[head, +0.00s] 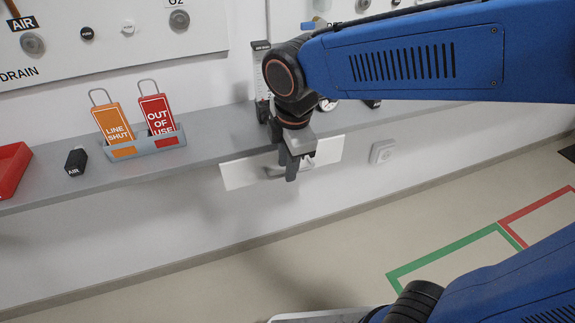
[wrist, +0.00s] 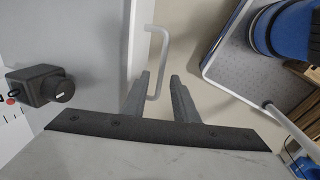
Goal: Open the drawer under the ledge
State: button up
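The drawer (head: 238,173) has a white front under the grey ledge (head: 205,151) and looks shut. Its pale bar handle (head: 275,172) sits on the front, partly hidden by my gripper. My gripper (head: 291,176) points down in front of the drawer's right part. In the wrist view, my gripper's two grey fingers (wrist: 160,78) are apart, and the bent handle bar (wrist: 163,52) runs into the gap between them. A gap shows on the right finger's side. I cannot tell whether the left finger touches the bar.
On the ledge stand a grey holder (head: 166,141) with orange and red tags, a small black AIR block (head: 76,161) and a red tray (head: 10,170). A wall socket (head: 383,152) is right of the drawer. The floor (head: 330,250) below the drawer is clear.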

jog(key=shift+f, duration=0.4)
grip_shut()
jog(key=shift+w, duration=0.1)
dwell(1.2)
